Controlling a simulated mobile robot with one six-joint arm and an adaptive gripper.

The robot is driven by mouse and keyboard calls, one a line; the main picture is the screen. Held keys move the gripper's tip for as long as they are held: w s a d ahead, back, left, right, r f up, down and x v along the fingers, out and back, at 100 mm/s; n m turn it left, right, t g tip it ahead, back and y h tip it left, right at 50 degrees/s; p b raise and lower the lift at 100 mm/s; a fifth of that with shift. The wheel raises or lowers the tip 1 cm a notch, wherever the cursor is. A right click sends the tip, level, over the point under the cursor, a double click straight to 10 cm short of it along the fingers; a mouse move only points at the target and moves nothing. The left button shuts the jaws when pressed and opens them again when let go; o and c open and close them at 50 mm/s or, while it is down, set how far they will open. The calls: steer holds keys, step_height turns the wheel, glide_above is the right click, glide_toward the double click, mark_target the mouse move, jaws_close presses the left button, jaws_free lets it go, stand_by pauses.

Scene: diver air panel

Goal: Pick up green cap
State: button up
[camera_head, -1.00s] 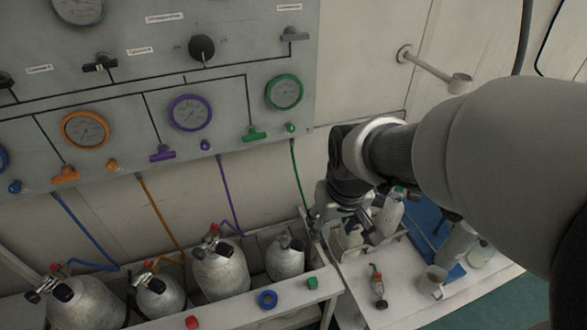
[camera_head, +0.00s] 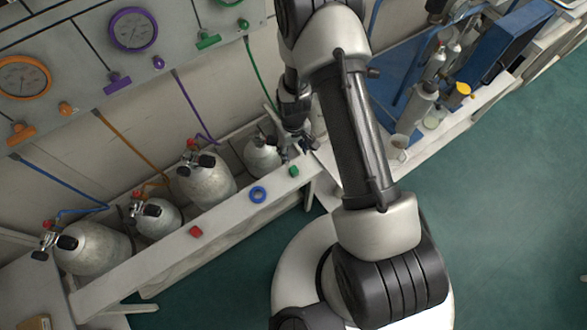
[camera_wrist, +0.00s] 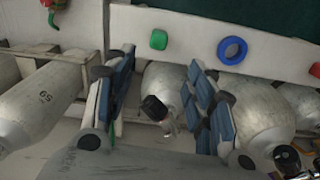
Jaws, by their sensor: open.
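The small green cap (camera_head: 294,171) lies on the front ledge of the cylinder rack, right of a blue ring. It also shows in the wrist view (camera_wrist: 158,40), above and between my fingers. My gripper (camera_head: 299,140) is open and empty, behind the cap near the rightmost cylinder. In the wrist view my gripper's two blue-padded fingers (camera_wrist: 160,95) stand apart, with a grey cylinder (camera_wrist: 165,85) and its black valve knob seen between them. The fingers are apart from the cap.
The blue ring (camera_head: 258,194) and a red cap (camera_head: 196,231) lie on the same ledge (camera_head: 225,219). Several grey cylinders with valves stand in the rack behind it. The gauge panel (camera_head: 70,50) with hoses is above. Open green floor (camera_head: 480,230) lies to the right.

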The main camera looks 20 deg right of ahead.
steer(key=b, duration=0.3)
glide_above(295, 171)
steer(key=f, duration=1)
steer(key=shift+w+a, duration=0.2)
steer(key=shift+w, duration=0.05)
steer(key=f, duration=0.1)
steer(key=f+b, duration=0.1)
steer(key=f, duration=0.1)
steer(key=f+b, duration=0.1)
steer(key=f, duration=0.1)
steer(key=shift+s+d+f, duration=0.15)
steer(key=shift+s+d, duration=0.05)
steer(key=shift+s, duration=0.15)
steer(key=shift+c, duration=0.5)
steer(key=c, duration=0.7)
